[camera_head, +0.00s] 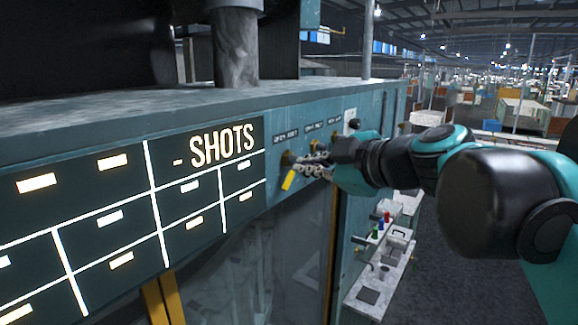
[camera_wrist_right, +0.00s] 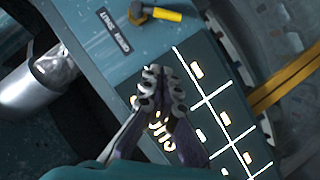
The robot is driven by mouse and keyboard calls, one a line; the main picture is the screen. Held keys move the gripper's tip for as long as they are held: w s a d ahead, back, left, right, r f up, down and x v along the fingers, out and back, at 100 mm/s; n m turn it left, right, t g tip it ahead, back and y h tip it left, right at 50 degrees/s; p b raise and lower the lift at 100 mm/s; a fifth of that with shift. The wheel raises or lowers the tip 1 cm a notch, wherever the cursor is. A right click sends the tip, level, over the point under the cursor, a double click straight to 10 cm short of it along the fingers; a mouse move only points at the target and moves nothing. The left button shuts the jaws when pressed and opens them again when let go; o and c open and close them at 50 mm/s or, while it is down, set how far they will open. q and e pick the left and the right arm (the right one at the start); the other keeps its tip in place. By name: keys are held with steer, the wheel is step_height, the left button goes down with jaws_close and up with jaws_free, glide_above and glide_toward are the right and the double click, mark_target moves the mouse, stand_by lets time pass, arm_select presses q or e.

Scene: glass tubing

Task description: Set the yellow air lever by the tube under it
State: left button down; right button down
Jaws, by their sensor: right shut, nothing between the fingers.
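The yellow air lever (camera_head: 288,180) is on the teal panel, just right of the lit board. In the head view its yellow handle hangs down and slightly left from a small hub. In the right wrist view the lever (camera_wrist_right: 166,15) is at the top, its handle pointing right from a brass and dark hub. My right gripper (camera_head: 309,166) is shut and empty, close to the lever on its right in the head view. In the wrist view the closed fingertips (camera_wrist_right: 154,76) are below the lever, with a visible gap between. I cannot make out the tube. My left gripper is out of view.
The lit "SHOTS" board (camera_head: 205,175) fills the panel's left part. Small labels run along the teal panel (camera_head: 300,112), and a black knob (camera_head: 353,123) is near its right end. A bench (camera_head: 380,285) with small coloured items is below right.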

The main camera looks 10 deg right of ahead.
mark_target(290, 176)
steer(key=p+x, duration=0.1)
steer(key=x, duration=0.8)
steer(key=shift+w+a+f+p, duration=0.15)
steer(key=shift+w+a+p, duration=0.1)
steer(key=shift+p, duration=0.1)
steer(key=shift+w+d+f, duration=0.6)
steer(key=shift+d+f, duration=0.1)
steer(key=shift+f, duration=0.2)
steer(key=shift+w+d+f+p, duration=0.15)
steer(key=shift+d+f+p, duration=0.15)
steer(key=shift+d+f, duration=0.3)
steer(key=shift+a, duration=0.1)
steer(key=shift+f, duration=0.1)
